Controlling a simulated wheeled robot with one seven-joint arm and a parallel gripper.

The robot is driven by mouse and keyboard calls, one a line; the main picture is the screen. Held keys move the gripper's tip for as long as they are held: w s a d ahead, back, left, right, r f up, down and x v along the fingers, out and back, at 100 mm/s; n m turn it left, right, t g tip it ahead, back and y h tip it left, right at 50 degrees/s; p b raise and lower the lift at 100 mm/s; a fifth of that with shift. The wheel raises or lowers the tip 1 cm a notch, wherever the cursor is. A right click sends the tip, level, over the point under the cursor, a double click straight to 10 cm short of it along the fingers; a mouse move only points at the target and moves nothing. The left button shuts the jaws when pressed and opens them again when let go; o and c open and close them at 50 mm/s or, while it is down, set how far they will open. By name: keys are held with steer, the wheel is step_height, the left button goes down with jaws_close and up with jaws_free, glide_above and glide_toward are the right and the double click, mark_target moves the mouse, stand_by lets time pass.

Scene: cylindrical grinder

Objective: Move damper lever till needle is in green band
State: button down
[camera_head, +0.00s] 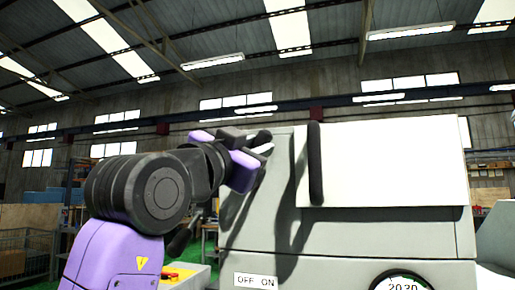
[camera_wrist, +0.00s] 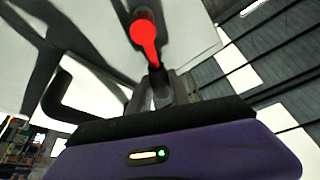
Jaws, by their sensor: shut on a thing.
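The damper lever (camera_wrist: 146,42) shows in the wrist view as a red arm with a round red hub, against the pale machine face. Its lower end runs down to my gripper (camera_wrist: 160,88), whose dark fingers are shut on it. In the head view my gripper (camera_head: 262,143) is at the upper left edge of the grey machine (camera_head: 345,240); the red lever cannot be made out there. A round dial (camera_head: 401,283) with a dark rim is cut off by the bottom edge of the head view. I see no needle or green band on its visible part.
A white panel (camera_head: 395,165) with a vertical black handle (camera_head: 315,165) is on the machine front, right of my gripper. An OFF/ON label (camera_head: 256,281) is below. Shelving and a wire cage (camera_head: 25,255) stand at the far left.

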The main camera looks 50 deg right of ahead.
steer(key=c, duration=1.2)
jaws_free()
steer(key=shift+b+v, duration=1.05)
steer(key=shift+v, duration=2.85)
